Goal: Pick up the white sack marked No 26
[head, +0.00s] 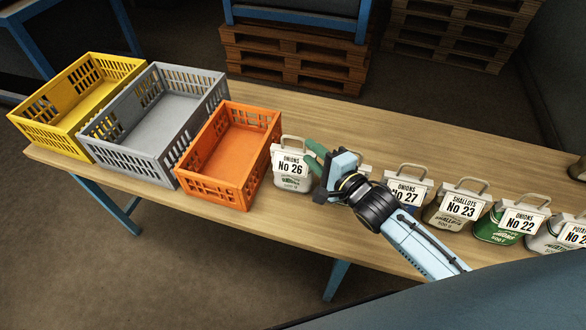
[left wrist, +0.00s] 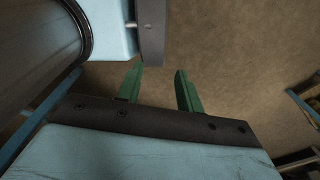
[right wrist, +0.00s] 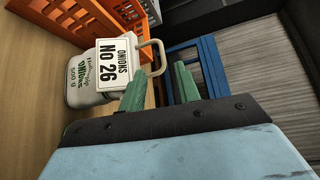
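The white sack marked No 26 (head: 291,184) stands upright on the table, just right of the orange crate. Its label reads "ONIONS No 26" and a pale handle loops above it. It also shows in the right wrist view (right wrist: 86,85), with its handle (right wrist: 161,58) near the fingertips. My right gripper (head: 314,156) is at the sack's right side, level with its upper part. Its green fingers (right wrist: 163,75) are apart with nothing gripped. My left gripper shows only in the left wrist view (left wrist: 158,76), open and empty above bare floor.
Orange (head: 232,142), grey (head: 150,130) and yellow (head: 70,100) crates stand on the table (head: 340,110) to the left. Sacks No 27 (head: 407,190), No 23 (head: 458,207) and No 22 (head: 515,219) stand to the right. One sack behind my right gripper is mostly hidden.

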